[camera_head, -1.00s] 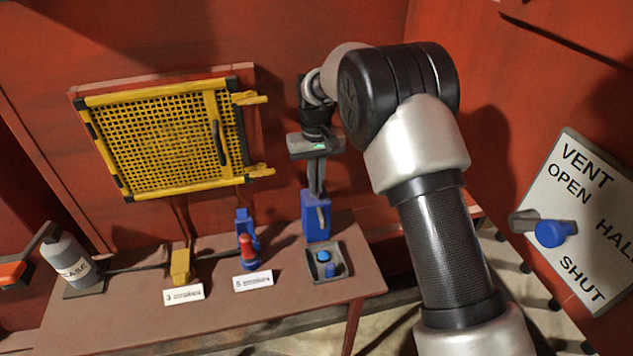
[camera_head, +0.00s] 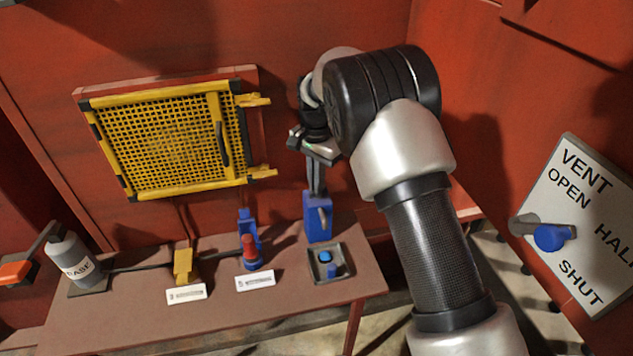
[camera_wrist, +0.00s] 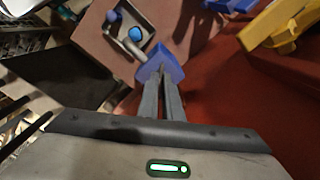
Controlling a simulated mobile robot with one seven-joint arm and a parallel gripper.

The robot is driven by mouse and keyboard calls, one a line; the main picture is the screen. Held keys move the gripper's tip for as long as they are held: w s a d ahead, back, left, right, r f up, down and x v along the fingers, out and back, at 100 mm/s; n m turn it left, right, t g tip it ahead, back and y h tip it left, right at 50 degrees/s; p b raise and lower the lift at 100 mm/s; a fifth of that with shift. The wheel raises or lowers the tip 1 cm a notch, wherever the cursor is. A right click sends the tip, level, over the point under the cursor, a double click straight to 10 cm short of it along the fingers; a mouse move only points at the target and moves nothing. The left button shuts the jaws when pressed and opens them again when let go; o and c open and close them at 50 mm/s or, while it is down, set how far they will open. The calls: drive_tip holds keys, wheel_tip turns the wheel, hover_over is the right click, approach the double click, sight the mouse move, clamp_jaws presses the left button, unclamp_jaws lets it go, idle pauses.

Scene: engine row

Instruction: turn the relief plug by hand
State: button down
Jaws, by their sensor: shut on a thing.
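My gripper (camera_head: 317,191) points down with its fingers close together on the top of a blue block (camera_head: 317,224) at the table's back right. In the wrist view the fingertips (camera_wrist: 163,78) meet the same blue block (camera_wrist: 158,61). The gripper is shut on a small part at the block's top, which I take for the relief plug. The fingers hide that part, so its shape and turn angle cannot be told. A grey lever sits on the block's side.
In front of the block is a shallow tray (camera_head: 347,275) with blue parts. To its left are a red-topped blue fitting (camera_head: 250,252), a yellow fitting (camera_head: 183,264) and a grey bottle (camera_head: 72,258). A yellow mesh guard (camera_head: 160,140) hangs behind. A vent board (camera_head: 590,215) stands right.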

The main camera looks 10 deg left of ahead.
drive_tip(key=m, duration=0.4)
drive_tip(key=shift+w+a+r+p, duration=0.25)
drive_tip(key=shift+r+p, duration=0.05)
drive_tip(key=shift+r, duration=0.1)
drive_tip(key=shift+m, duration=1.6)
drive_tip(key=c, duration=1.9)
unclamp_jaws()
drive_tip(key=shift+c, duration=0.2)
drive_tip(key=shift+f, duration=0.2)
drive_tip(key=shift+s, duration=0.1)
